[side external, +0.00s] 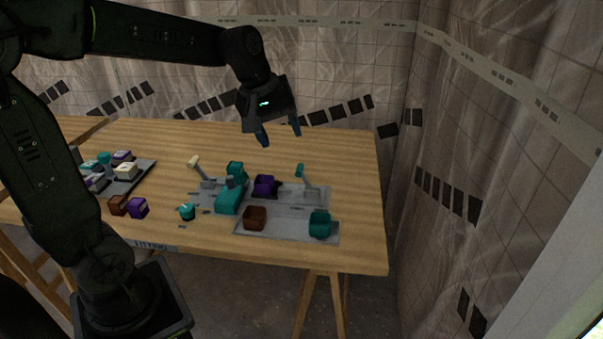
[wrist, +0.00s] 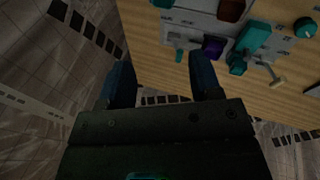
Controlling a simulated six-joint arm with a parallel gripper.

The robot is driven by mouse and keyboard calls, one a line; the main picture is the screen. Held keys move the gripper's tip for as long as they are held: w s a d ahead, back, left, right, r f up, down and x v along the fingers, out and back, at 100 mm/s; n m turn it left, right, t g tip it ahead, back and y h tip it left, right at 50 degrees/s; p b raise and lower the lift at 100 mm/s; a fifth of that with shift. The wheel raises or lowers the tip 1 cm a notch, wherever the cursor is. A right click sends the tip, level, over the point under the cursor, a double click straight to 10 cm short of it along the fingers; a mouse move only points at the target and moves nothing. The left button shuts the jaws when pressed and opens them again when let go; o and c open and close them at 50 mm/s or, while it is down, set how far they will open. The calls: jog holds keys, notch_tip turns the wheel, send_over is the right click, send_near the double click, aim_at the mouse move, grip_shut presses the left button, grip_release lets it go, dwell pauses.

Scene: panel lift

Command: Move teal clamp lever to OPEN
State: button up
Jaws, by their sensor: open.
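The teal-tipped clamp lever (side external: 301,172) stands up from the right part of a grey panel (side external: 318,191), its arm leaning slightly. It also shows small in the wrist view as a teal-tipped lever (wrist: 179,53), beside the purple part. Its OPEN marking is too small to read. My gripper (side external: 279,132) is open and empty, pointing down above and behind the panel, apart from the lever. In the wrist view, my gripper's two fingers (wrist: 161,62) are spread with nothing between them.
A cream-tipped lever (side external: 195,163), a large teal fixture (side external: 229,196), a purple part (side external: 265,186) and a teal knob (side external: 186,212) are nearby. Brown (side external: 254,218) and teal (side external: 320,224) bins stand in front. A tray (side external: 143,175) of blocks is left. The table's right end is bare.

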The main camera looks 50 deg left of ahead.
jog(key=o, duration=0.3)
jog(key=w+a+f+n, duration=0.1)
jog(key=w+a+n, duration=0.1)
jog(key=w+a, duration=0.1)
jog(key=w+a+f+n, duration=0.2)
jog(key=w+a+n, duration=0.1)
jog(key=w+a+f+n+h, duration=0.1)
jog(key=w+a+n, duration=0.1)
jog(key=w+a, duration=0.1)
jog(key=shift+a+f+n+g, duration=0.2)
jog(key=shift+f+n+g, duration=0.1)
jog(key=shift+f+g, duration=0.1)
jog(key=n+h, duration=0.1)
jog(key=n, duration=0.7)
send_near(299, 167)
jog(key=x, duration=1.2)
jog(key=shift+c, duration=0.2)
jog(key=c, duration=1.2)
